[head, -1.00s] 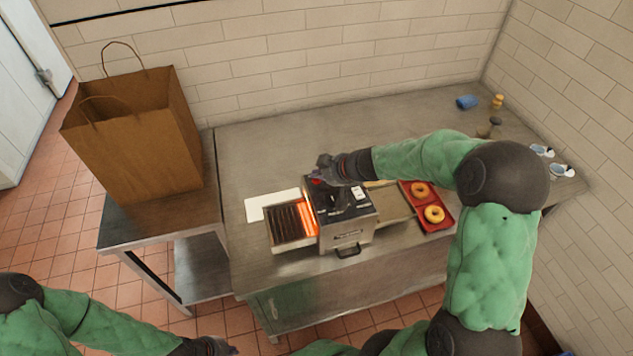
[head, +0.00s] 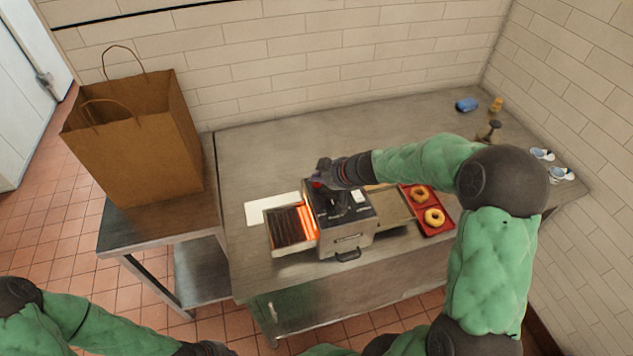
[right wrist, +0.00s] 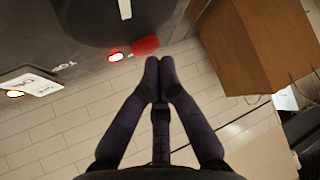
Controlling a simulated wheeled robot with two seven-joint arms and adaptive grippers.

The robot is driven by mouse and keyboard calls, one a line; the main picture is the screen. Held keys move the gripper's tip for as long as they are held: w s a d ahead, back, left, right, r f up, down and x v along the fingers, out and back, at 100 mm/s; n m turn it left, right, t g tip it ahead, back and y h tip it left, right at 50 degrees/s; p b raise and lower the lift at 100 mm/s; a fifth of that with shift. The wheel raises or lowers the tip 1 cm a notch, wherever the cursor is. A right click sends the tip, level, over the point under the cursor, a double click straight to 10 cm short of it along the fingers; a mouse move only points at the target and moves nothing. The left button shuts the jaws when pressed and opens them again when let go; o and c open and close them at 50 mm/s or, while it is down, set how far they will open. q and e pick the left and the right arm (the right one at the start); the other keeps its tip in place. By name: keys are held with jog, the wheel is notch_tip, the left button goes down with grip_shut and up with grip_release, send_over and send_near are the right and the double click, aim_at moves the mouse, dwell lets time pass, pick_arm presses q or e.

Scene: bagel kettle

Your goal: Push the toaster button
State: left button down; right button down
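The toaster (head: 347,240) is a steel box with a black top and an orange-glowing conveyor (head: 292,226) on its left side. A red button (right wrist: 145,45) shows on its dark panel in the right wrist view, beside a small lit red light (right wrist: 115,57). My right gripper (right wrist: 160,66) is shut and empty, its fingertips together close to the red button; I cannot tell whether they touch it. In the head view my right gripper (head: 320,178) is over the toaster's far left top corner. My left gripper (head: 215,349) is low at the bottom edge, its fingers unclear.
A red tray (head: 443,228) with two bagels (head: 434,217) lies right of the toaster. A white board (head: 262,208) lies on its left. A brown paper bag (head: 135,145) stands on the left side table. A blue cup (head: 467,104) and small items are at the back right.

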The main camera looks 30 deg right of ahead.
aim_at(318, 185)
dwell(0.4)
jog(key=shift+f+b, duration=0.45)
jog(key=shift+b, duration=0.35)
jog(key=shift+r, duration=0.45)
jog(key=shift+r+p, duration=1.8)
jog(key=shift+r, duration=1.2)
